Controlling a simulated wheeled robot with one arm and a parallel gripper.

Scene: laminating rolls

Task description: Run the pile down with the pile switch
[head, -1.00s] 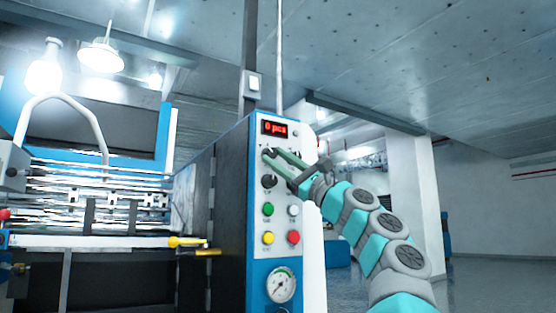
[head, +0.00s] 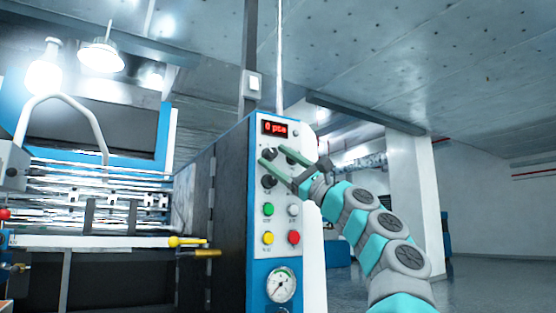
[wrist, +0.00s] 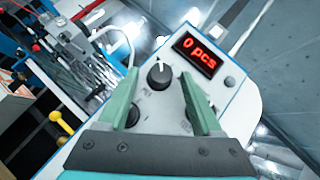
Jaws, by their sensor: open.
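The control panel (head: 280,225) of the machine has a cluster of black knobs below its display. One knob (wrist: 160,75) with a white pointer mark stands between my fingertips in the wrist view; it also shows in the head view (head: 268,153). My gripper (head: 270,154) is open, its green fingers on either side of this knob, with gaps to it in the wrist view (wrist: 159,76). Two more knobs are partly hidden behind the left finger (wrist: 128,115) and the right finger. A lower knob (head: 268,181) sits under the fingers. The labels are too small to read, so I cannot tell which is the pile switch.
A red display (head: 275,128) reads "0 pcs". Green (head: 268,209), yellow (head: 268,238) and red (head: 293,237) buttons and a gauge (head: 281,285) lie lower. A yellow-knobbed lever (head: 175,242) sticks out at left. Open floor lies right.

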